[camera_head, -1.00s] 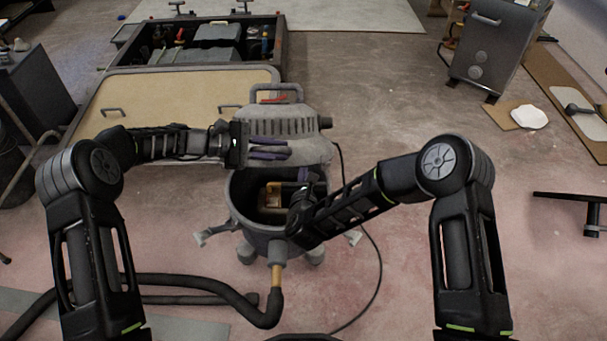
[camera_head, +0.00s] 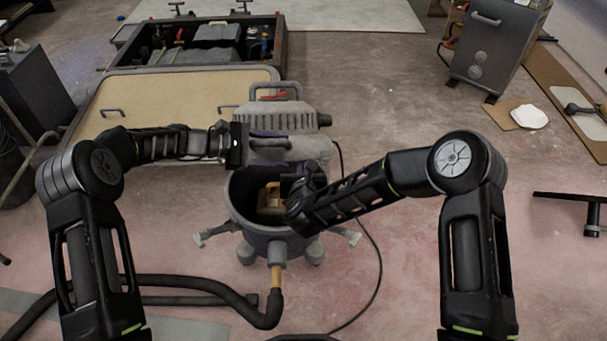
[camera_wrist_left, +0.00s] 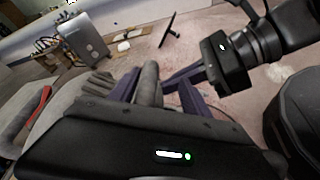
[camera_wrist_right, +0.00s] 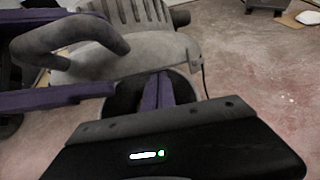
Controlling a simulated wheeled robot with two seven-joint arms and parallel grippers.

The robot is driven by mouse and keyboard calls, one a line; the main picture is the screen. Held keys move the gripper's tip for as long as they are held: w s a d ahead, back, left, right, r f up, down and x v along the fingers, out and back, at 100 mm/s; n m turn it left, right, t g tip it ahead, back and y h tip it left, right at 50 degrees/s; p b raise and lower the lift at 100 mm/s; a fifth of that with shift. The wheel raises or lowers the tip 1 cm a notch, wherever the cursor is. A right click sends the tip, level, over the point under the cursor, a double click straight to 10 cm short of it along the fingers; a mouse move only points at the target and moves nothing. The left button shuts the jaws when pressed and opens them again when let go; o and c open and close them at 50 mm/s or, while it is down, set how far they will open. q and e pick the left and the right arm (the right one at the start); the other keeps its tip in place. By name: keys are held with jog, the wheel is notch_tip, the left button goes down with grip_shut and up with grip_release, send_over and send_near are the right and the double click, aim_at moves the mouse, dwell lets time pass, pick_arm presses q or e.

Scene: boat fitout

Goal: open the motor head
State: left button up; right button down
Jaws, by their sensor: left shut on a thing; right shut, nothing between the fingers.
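The grey motor head (camera_head: 290,118) is tilted up and back from the vacuum drum (camera_head: 243,209), whose mouth is uncovered at the front. My left gripper (camera_head: 270,145) is shut on the grey bar handle (camera_wrist_left: 147,84) of the motor head. The handle also shows in the right wrist view (camera_wrist_right: 75,32), with the left gripper's purple fingers beside it. My right gripper (camera_head: 302,168) is shut and empty, over the right part of the drum mouth, close to the motor head. Its closed fingers also show in the right wrist view (camera_wrist_right: 158,92).
A yellow-brown part (camera_head: 270,197) shows inside the drum. A black hose (camera_head: 215,285) lies in front, and a thin cable (camera_head: 378,265) curves on the right. A pale panel (camera_head: 165,97) and a box of parts (camera_head: 283,45) stand behind. The floor to the right is mostly clear.

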pick_arm(q)
jog(key=shift+s+a+f, duration=0.15)
jog(key=shift+s+a, duration=0.1)
jog(key=shift+a, duration=0.25)
jog(key=v, duration=1.1)
jog(key=shift+r, duration=0.25)
pick_arm(e)
jog(key=shift+w+r, duration=0.2)
pick_arm(q)
jog(key=shift+w, duration=0.1)
